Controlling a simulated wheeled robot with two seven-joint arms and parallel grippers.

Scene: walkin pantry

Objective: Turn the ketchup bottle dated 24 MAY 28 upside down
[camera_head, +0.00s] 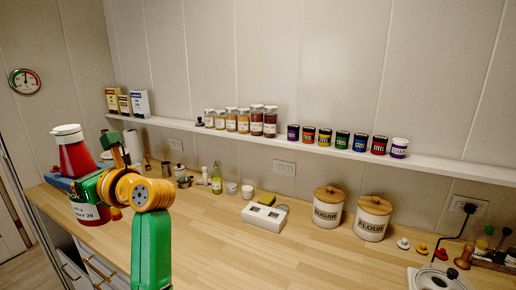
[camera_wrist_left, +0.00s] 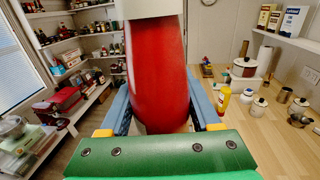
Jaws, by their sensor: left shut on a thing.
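A red ketchup bottle (camera_head: 76,158) with a white cap shows at the left of the head view. It is about upright, cap up, and its white label, partly hidden, reads "...AY 28" near the bottom. My left gripper (camera_head: 104,186) is shut on the bottle's body. In the left wrist view the bottle (camera_wrist_left: 158,75) stands between the blue fingers of my left gripper (camera_wrist_left: 165,118), with a white part at the top edge. The bottle appears held above the counter. My right gripper is not in view.
The wooden counter (camera_head: 215,240) has free room in its middle. A white box (camera_head: 265,216), sugar canister (camera_head: 328,206) and flour canister (camera_head: 373,217) stand farther right. A wall shelf (camera_head: 325,150) carries jars and tins.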

